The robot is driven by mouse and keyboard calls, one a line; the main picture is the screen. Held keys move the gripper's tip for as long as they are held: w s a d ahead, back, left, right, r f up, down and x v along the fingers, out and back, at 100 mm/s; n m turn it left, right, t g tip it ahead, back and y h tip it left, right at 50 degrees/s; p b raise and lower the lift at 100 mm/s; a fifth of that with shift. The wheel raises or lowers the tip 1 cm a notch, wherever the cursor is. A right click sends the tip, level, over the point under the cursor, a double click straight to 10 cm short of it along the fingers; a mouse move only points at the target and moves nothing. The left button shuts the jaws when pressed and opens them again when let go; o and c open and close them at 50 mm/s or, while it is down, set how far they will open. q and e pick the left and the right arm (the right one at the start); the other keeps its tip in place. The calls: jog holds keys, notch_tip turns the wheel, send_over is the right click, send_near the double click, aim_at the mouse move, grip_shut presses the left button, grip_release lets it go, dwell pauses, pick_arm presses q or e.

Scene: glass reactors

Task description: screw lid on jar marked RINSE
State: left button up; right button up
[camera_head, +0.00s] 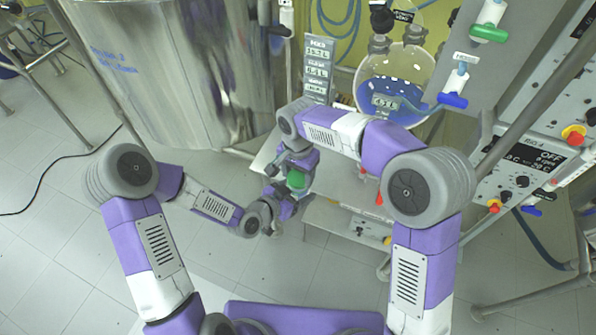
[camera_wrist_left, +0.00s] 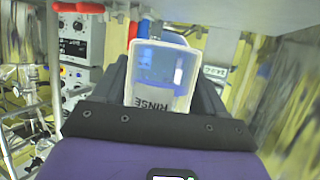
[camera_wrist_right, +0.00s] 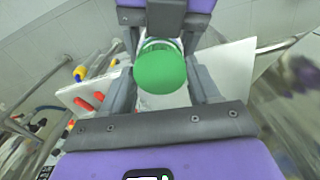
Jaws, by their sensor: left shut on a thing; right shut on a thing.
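The jar marked RINSE (camera_wrist_left: 158,75) is a clear, square-sided vessel with a grey label, between the fingers of my left gripper (camera_wrist_left: 160,85) in the left wrist view. My left gripper is shut on it. A green lid (camera_wrist_right: 160,68) sits between the fingers of my right gripper (camera_wrist_right: 162,80) in the right wrist view, and that gripper is shut on it. The lid (camera_head: 296,179) also shows in the head view, where the two grippers meet. My left gripper is just beyond the lid in the right wrist view. The jar is mostly hidden there, and I cannot tell whether lid and jar touch.
A white shelf (camera_head: 345,222) lies just right of the grippers. A round flask of blue liquid (camera_head: 395,82) hangs behind it. A large steel vessel (camera_head: 175,70) stands at back left. A control panel (camera_head: 540,155) is at right.

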jog(key=shift+f, duration=0.55)
dwell(0.4)
pick_arm(q)
grip_shut()
pick_arm(e)
jog(key=m, duration=0.9)
jog(key=shift+m, duration=0.4)
jog(key=o, duration=1)
jog(key=shift+r, duration=2.25)
